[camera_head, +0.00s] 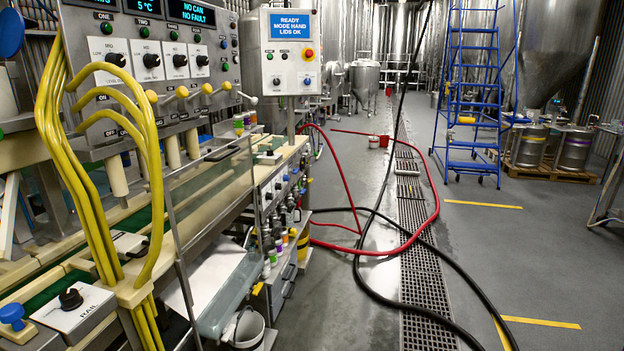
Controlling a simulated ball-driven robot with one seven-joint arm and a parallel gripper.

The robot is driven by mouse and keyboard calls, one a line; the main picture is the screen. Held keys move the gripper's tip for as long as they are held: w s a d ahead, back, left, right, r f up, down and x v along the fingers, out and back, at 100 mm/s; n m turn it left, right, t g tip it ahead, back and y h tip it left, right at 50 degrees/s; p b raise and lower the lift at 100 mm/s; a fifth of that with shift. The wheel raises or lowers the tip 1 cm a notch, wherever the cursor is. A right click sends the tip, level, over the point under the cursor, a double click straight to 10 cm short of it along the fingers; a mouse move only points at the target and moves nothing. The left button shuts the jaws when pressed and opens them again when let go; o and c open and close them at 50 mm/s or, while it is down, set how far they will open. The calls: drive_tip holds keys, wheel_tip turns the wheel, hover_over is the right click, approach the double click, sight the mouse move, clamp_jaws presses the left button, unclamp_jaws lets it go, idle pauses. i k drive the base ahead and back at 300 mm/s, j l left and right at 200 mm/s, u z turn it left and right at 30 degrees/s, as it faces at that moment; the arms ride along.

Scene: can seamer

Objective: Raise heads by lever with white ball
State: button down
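The lever with a white ball (253,100) sticks out at the right end of the seamer's control panel (115,52), just left of the standing display box. Several other levers with yellowish balls (182,91) stand in a row to its left. Several cream cylinders (172,152), perhaps the heads, hang below the panel above the conveyor; their exact height is hard to tell. My gripper is not in view.
Yellow hoses (75,170) arch in front of the panel at left. A display box (290,52) reads "READY MODE HAND LIDS OK". Red (430,215) and black hoses (365,275) lie across the floor by a drain grate (425,285).

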sight(254, 100)
drive_tip(key=i+j+z, duration=0.1)
drive_tip(key=i+z, duration=0.15)
drive_tip(key=i, duration=1.55)
drive_tip(key=i+j+u, duration=0.1)
drive_tip(key=i+u, duration=0.3)
drive_tip(key=i, duration=0.4)
drive_tip(key=i+l+u, duration=0.15)
drive_tip(key=i+u, duration=0.25)
drive_tip(key=i, duration=0.35)
drive_tip(key=i+u, duration=0.1)
drive_tip(key=u, duration=0.45)
